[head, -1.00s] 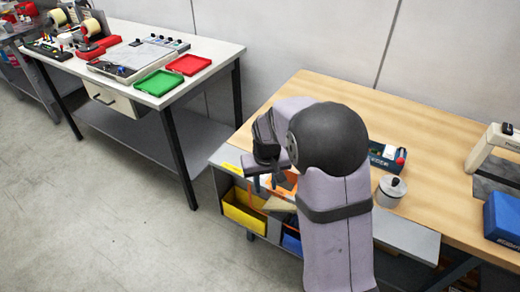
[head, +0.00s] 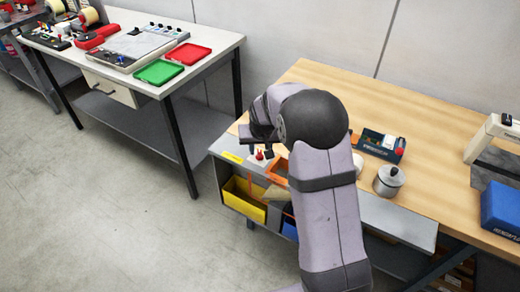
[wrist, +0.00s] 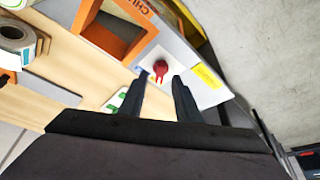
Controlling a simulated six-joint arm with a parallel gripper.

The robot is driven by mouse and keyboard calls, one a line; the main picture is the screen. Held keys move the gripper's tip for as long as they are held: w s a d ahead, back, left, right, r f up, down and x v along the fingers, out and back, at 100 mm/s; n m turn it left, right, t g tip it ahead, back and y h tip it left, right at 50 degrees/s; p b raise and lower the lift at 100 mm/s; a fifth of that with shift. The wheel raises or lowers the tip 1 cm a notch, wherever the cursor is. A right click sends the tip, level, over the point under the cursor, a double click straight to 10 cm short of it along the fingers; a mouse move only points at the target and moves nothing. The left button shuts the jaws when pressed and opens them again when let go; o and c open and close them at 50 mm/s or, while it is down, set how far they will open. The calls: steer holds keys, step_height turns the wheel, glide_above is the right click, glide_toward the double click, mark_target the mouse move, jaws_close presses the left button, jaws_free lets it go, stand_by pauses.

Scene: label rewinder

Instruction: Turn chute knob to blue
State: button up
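The red chute knob (wrist: 161,70) sits on a pale plate on the grey panel. It also shows in the head view (head: 260,154), just below my gripper. In the wrist view its red pointer seems to aim down toward my gripper. My gripper (wrist: 161,80) is open, its two dark fingertips either side of the knob in the picture, with gaps on both sides. I cannot tell how far above the knob they are. A small blue mark (wrist: 144,73) shows by the left fingertip. My gripper also shows in the head view (head: 255,147).
An orange-framed chute opening (wrist: 112,40) is beside the knob, with a yellow label (wrist: 207,75) on the other side. A yellow bin (head: 244,200) sits below. A silver canister (head: 389,181) and dark blue box (head: 381,145) stand right of my arm.

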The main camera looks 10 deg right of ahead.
mark_target(260, 155)
steer(key=shift+x, duration=1.1)
jaws_close()
